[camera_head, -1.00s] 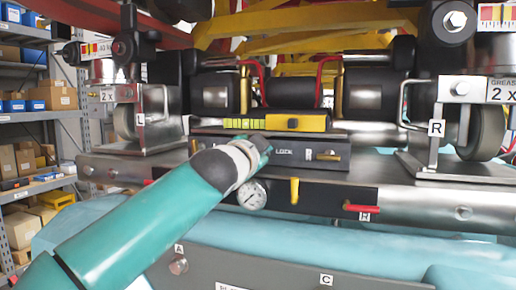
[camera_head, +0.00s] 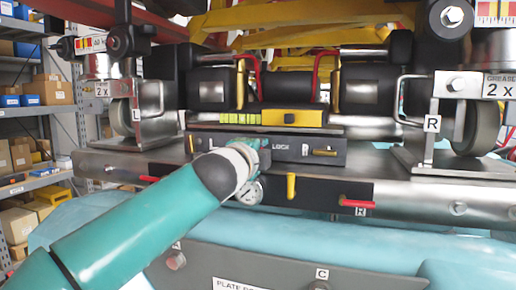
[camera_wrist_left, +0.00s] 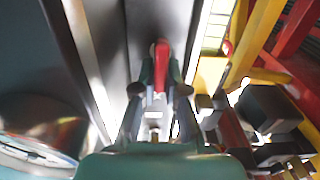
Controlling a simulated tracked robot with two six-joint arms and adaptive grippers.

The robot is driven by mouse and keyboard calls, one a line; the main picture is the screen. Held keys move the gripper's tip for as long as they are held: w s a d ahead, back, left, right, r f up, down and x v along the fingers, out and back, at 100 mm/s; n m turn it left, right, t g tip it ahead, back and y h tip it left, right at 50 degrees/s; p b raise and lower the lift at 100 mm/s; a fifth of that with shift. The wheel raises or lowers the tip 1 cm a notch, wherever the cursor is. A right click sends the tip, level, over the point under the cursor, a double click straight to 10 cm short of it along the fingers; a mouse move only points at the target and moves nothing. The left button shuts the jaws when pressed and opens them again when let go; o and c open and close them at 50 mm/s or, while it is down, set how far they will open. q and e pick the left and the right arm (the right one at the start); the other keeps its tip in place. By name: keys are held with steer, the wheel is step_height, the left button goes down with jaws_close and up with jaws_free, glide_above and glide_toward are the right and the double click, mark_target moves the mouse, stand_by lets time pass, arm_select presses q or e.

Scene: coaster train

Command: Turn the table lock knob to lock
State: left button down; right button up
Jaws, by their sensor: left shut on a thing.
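The dark lock panel (camera_head: 308,152) with the word LOCK runs across the middle of the head view, under the yellow spirit level. My left gripper (camera_head: 262,155) is at the panel, just left of the word LOCK. In the head view it hides the knob there. In the left wrist view, the left gripper (camera_wrist_left: 159,88) has its fingers closed around a narrow red-tipped knob (camera_wrist_left: 162,52) that stands against a dark grey surface. The knob's exact angle is hard to tell. My right gripper is not in view.
Below are a round gauge (camera_head: 249,192), a yellow lever (camera_head: 291,186) and a red lever (camera_head: 354,204). Wheel brackets stand at left (camera_head: 124,118) and right (camera_head: 484,127). Shelves with boxes are far left.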

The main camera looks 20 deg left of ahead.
arm_select(q)
steer(key=shift+w+d+f, duration=0.1)
steer(key=shift+d+f, duration=0.05)
steer(key=shift+f, duration=0.25)
steer(key=c, duration=1.2)
jaws_free()
steer(key=shift+r, duration=0.1)
steer(key=s, duration=1.2)
steer(key=shift+s+a, duration=0.15)
steer(key=shift+a, duration=0.1)
steer(key=shift+r, duration=0.1)
